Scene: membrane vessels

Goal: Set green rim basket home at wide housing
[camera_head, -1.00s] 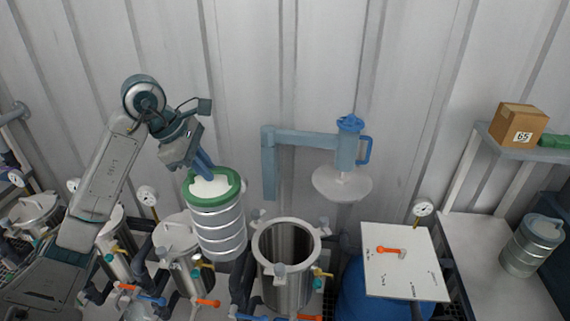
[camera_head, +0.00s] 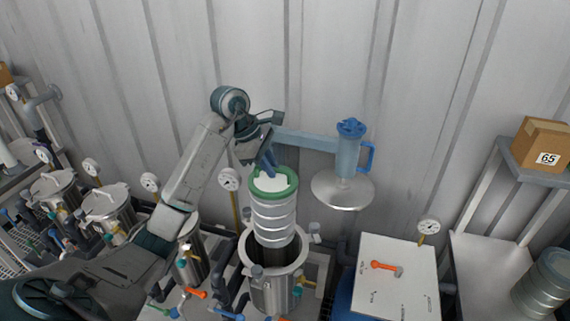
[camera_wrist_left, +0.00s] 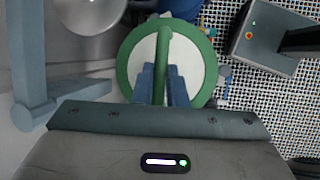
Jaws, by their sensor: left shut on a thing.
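The green rim basket (camera_head: 273,213) is a ribbed silver cylinder with a green rim and white top. My left gripper (camera_head: 268,168) is shut on its handle from above and holds it upright. In the left wrist view the green handle (camera_wrist_left: 161,66) lies between the fingers of my left gripper (camera_wrist_left: 162,85). The wide housing (camera_head: 275,292) is an open steel vessel with a broad flanged mouth. The basket's lower end is over or just within that mouth; its bottom edge meets the dark opening. My right gripper is not in view.
A white board (camera_head: 397,278) stands right of the housing. Several lidded vessels with gauges line the left. A cardboard box (camera_head: 543,145) sits on the right shelf.

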